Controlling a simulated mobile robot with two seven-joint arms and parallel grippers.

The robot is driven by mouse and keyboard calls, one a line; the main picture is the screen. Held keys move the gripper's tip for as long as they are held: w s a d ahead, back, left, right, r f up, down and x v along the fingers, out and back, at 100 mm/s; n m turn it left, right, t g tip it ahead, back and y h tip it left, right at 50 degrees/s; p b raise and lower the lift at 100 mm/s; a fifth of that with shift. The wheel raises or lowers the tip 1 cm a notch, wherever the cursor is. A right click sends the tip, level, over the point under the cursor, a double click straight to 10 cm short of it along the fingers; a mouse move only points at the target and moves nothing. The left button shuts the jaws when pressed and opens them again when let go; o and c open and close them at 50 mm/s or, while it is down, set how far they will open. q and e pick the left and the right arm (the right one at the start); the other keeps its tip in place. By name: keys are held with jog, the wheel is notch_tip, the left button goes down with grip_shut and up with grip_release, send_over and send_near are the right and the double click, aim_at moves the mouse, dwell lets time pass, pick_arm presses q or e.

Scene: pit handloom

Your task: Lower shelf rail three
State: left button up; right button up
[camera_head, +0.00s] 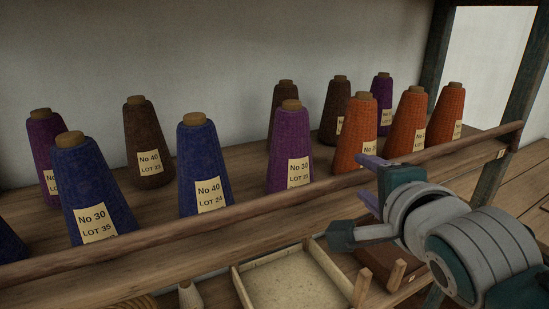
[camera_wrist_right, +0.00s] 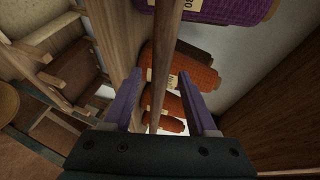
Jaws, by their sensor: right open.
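The shelf rail (camera_head: 262,210) is a long brown wooden bar running along the front of the shelf of yarn cones, from lower left to upper right. My right gripper (camera_head: 370,180) is at the rail's right half, with its purple fingers apart, one above and one below the bar. In the right wrist view, the rail (camera_wrist_right: 160,60) passes between the two open fingers (camera_wrist_right: 159,100), with a gap visible on both sides. A small label (camera_head: 501,154) is near the rail's right end; I cannot read it. My left gripper is not in view.
Blue, brown, purple and orange cones, such as a blue cone (camera_head: 205,165) and an orange cone (camera_head: 362,125), stand close behind the rail. A shallow tray (camera_head: 238,285) and wooden pegs (camera_head: 397,272) are below it. A dark post (camera_head: 515,110) stands at the right.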

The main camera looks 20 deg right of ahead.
jog(key=shift+x, duration=2.8)
grip_shut()
